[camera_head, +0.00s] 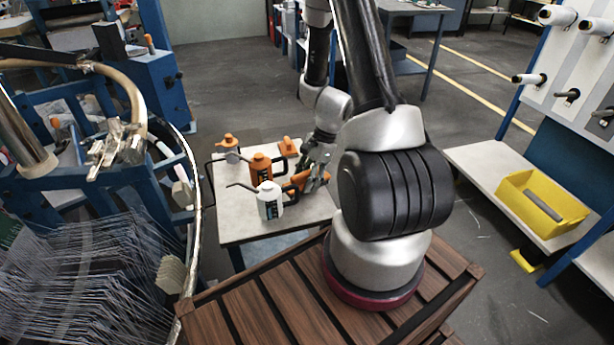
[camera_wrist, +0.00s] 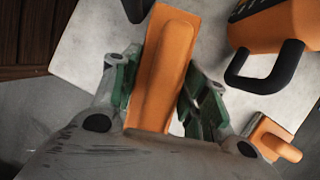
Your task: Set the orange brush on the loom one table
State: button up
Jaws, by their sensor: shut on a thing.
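The orange brush (camera_wrist: 168,60) is a long orange block with a raised ridge, lying between the green-padded fingers of my gripper (camera_wrist: 160,88). In the head view my gripper (camera_head: 314,172) is shut on the brush (camera_head: 298,180) over the right part of a small pale table (camera_head: 240,228). The fingers cover part of the brush, and its underside is hidden. I cannot tell whether it touches the tabletop. I cannot tell from these frames whether this table is the loom one table.
On the table stand an orange can (camera_head: 262,170), a white can (camera_head: 270,203) and a white can with an orange top (camera_head: 229,150). A small orange-handled thing (camera_head: 289,147) lies behind the brush. The circular loom (camera_head: 90,265) is at left. A yellow bin (camera_head: 540,203) sits on a right shelf.

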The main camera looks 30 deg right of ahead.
jog(key=shift+f, duration=0.4)
jog(key=o, duration=1.2)
jog(key=v, duration=1.2)
